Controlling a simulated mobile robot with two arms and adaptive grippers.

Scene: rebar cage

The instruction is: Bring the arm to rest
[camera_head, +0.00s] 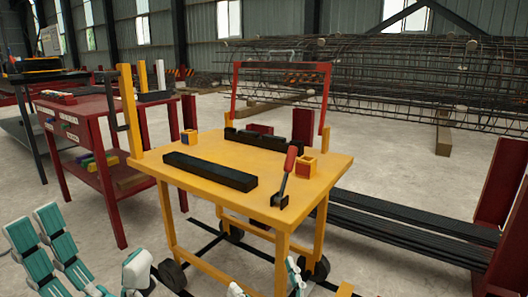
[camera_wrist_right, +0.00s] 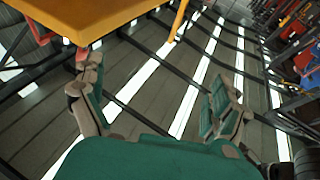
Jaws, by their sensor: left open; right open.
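My left gripper (camera_head: 90,248) is at the lower left of the head view, with teal pads and white fingers spread apart. It is open and empty, over the floor in front of the red cart. My right gripper (camera_head: 267,275) shows only in part at the bottom edge of the head view, in front of the yellow cart (camera_head: 220,150). In the right wrist view its two fingers (camera_wrist_right: 155,85) are wide apart with nothing between them. The yellow cart's corner (camera_wrist_right: 90,15) is at the upper left there, close to the left finger.
On the yellow cart lie a black bar (camera_head: 210,171), a red-handled tool (camera_head: 287,175) and small blocks. A red cart (camera_head: 85,125) stands behind left. Black bars (camera_head: 400,225) lie between red posts at right. A rebar cage (camera_head: 400,75) fills the back. Open concrete floor lies between.

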